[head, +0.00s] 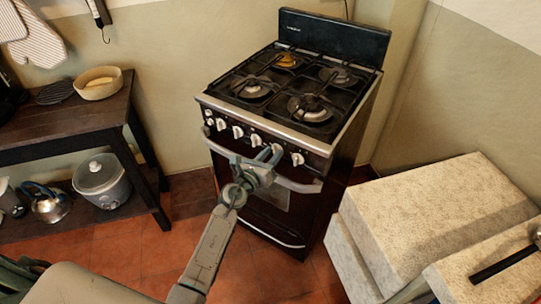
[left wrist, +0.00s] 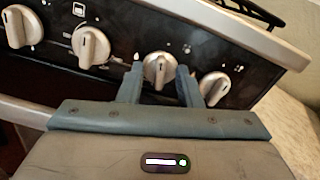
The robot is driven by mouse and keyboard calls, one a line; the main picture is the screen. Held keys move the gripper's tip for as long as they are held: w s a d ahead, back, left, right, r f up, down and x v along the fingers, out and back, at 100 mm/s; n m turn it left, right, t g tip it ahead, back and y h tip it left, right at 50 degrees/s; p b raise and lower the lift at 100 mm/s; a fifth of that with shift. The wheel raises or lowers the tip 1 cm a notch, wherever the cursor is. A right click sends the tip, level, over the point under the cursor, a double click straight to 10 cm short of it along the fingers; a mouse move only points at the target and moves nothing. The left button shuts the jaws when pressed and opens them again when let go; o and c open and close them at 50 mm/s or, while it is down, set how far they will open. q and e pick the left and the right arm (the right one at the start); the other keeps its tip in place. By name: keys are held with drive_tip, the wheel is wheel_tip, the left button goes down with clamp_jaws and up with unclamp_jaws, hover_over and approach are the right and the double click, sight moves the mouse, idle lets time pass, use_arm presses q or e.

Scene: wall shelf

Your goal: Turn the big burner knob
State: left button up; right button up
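The stove (head: 330,150) has a row of pale knobs along its sloped front panel. My left gripper (head: 270,153) is at the right part of this row, in front of the panel. In the left wrist view its two fingers (left wrist: 160,78) stand on either side of the second knob from the right (left wrist: 159,70), with the knob between them. The fingers look slightly apart from the knob; firm contact is not visible. The rightmost knob (left wrist: 213,87) is just beside the right finger and also shows in the head view (head: 298,159). Which knob serves the big burner is not readable. My right gripper is out of view.
The oven handle (head: 300,186) runs below the knobs, close under my left gripper. Burners and grates (head: 312,108) top the stove. A pale stone-like block (head: 440,210) stands at the right. A dark wooden table (head: 60,118) with a bowl (head: 98,88) is at the left.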

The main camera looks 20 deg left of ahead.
use_arm(q)
clamp_jaws()
drive_tip(key=n+p, duration=0.7)
drive_tip(key=n, duration=0.6)
drive_tip(key=shift+a+f+p, duration=0.1)
drive_tip(key=shift+f+p, duration=0.05)
drive_tip(key=shift+p, duration=0.2)
idle(0.4)
